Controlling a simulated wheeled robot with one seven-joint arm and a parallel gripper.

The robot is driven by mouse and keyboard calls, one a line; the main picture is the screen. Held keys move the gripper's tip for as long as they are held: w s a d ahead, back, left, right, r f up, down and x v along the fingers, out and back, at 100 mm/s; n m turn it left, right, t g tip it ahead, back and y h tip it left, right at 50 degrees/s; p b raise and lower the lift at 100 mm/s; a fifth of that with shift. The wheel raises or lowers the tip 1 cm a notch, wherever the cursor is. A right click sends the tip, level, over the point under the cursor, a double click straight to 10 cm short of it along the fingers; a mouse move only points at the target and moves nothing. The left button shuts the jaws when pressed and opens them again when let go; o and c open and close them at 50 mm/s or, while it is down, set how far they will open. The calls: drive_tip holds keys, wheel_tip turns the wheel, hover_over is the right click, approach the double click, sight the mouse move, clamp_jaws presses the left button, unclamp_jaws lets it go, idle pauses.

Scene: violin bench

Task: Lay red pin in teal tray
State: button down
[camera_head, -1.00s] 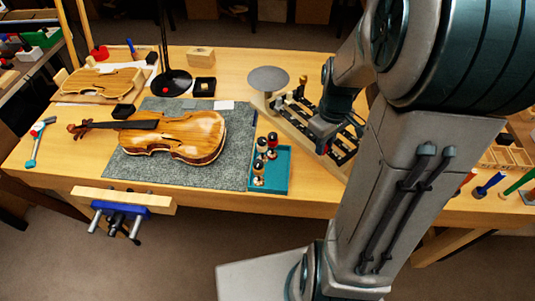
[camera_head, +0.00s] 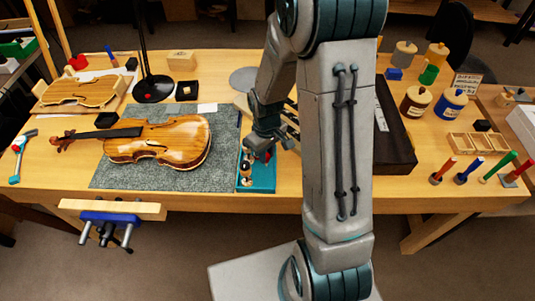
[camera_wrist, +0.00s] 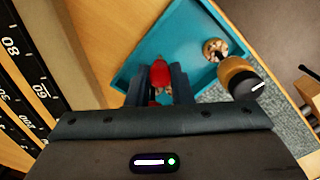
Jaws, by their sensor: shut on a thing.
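My gripper (camera_wrist: 160,88) is shut on the red pin (camera_wrist: 160,72), whose red end shows between the fingers in the wrist view. The gripper is over the teal tray (camera_wrist: 126,76), near its far end in the head view, where the tray (camera_head: 264,186) shows partly behind other pins. Whether the red pin touches the tray floor I cannot tell.
The violin (camera_head: 165,141) lies on a grey mat (camera_head: 125,176) left of the tray. Paint jars (camera_head: 415,100) and coloured-handled tools stand on the bench's right side.

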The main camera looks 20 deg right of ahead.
drive_tip(key=shift+f, duration=0.7)
drive_tip(key=shift+f, duration=0.15)
drive_tip(key=c, duration=1.3)
unclamp_jaws()
